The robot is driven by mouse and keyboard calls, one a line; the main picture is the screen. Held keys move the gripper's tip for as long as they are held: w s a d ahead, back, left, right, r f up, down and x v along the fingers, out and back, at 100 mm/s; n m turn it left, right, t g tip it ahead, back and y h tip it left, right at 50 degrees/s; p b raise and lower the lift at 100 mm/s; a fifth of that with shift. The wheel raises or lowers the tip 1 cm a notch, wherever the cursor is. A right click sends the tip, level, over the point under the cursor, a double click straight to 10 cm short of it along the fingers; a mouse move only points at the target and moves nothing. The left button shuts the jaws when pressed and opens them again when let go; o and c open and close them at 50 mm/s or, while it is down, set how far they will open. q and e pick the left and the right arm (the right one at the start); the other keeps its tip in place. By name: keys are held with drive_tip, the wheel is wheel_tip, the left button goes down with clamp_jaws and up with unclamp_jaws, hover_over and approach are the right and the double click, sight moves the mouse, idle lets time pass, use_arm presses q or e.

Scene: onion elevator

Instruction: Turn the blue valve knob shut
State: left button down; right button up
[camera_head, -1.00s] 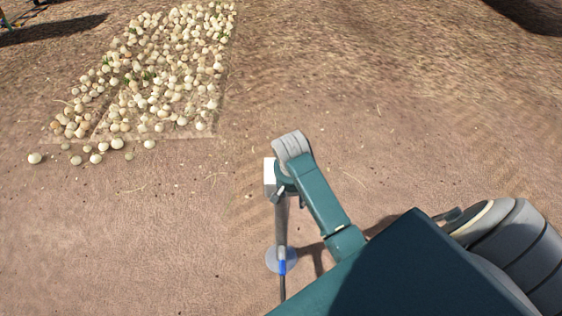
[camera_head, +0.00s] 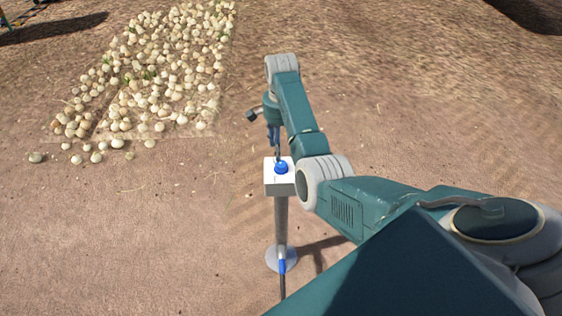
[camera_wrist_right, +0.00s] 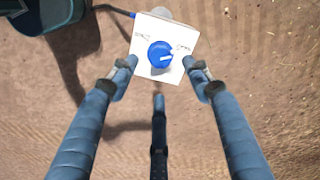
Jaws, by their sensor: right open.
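The blue valve knob (camera_head: 281,168) sits on top of a white box (camera_head: 270,190) on an upright grey post (camera_head: 281,222). In the right wrist view, the knob (camera_wrist_right: 158,51) is round, with a white mark pointing right, and small lettering, too small to read, on either side of it. My right gripper (camera_head: 276,146) hangs just above and behind the knob in the head view. In the right wrist view, its fingers are spread (camera_wrist_right: 160,82), with nothing between them, and the knob shows beyond the tips. I cannot tell whether any finger touches the box. My left gripper is not in view.
The post stands on a round base plate (camera_head: 272,259), with a blue-fitted hose (camera_head: 282,267) at its foot. Many pale onions (camera_head: 165,75) lie on a patch at upper left. The ground around the post is bare and open.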

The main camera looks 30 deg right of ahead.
sight(281, 164)
wheel_tip(281, 164, down, 8)
drive_tip(key=shift+f, duration=0.15)
idle(0.3)
drive_tip(key=c, duration=1.2)
